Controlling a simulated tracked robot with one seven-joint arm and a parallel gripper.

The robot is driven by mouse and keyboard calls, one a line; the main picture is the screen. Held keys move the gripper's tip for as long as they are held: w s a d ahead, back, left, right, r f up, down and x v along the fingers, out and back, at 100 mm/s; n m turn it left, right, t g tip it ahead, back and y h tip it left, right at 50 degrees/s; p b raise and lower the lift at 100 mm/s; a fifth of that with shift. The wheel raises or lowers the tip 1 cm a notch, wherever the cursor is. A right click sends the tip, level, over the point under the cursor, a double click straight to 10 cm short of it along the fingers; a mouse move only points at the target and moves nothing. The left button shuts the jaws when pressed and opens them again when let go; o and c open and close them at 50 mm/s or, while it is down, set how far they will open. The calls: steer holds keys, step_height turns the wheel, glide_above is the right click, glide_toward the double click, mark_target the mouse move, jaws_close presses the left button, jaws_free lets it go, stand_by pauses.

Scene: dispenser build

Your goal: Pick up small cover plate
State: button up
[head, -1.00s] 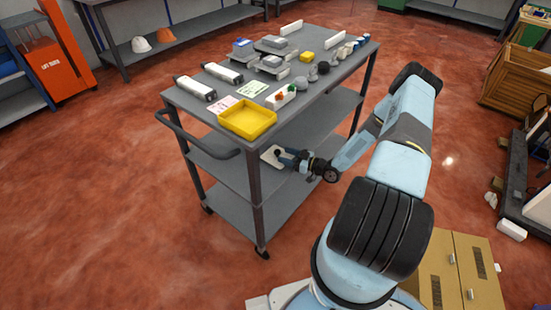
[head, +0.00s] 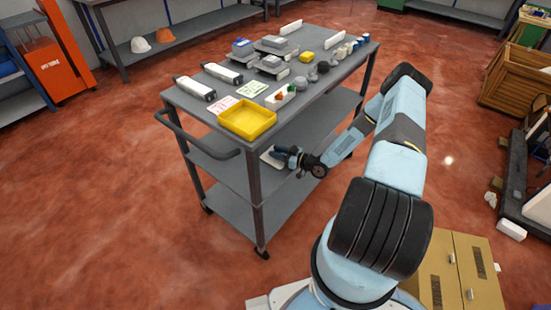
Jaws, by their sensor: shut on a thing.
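A small pale cover plate (head: 271,158) is on the middle shelf of the grey cart, towards its near right side. My gripper (head: 280,155) reaches in under the cart's top from the right and is shut on the plate. The fingers and part of the plate are small and dark in this view. I cannot tell whether the plate touches the shelf or is a little above it.
The cart (head: 215,177) has its top close above my gripper and a corner post (head: 254,190) just left of it. A yellow tray (head: 247,118) stands on the top, with several parts behind it. Cardboard boxes (head: 455,270) stand on the floor at the right.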

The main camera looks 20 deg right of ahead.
jaws_close()
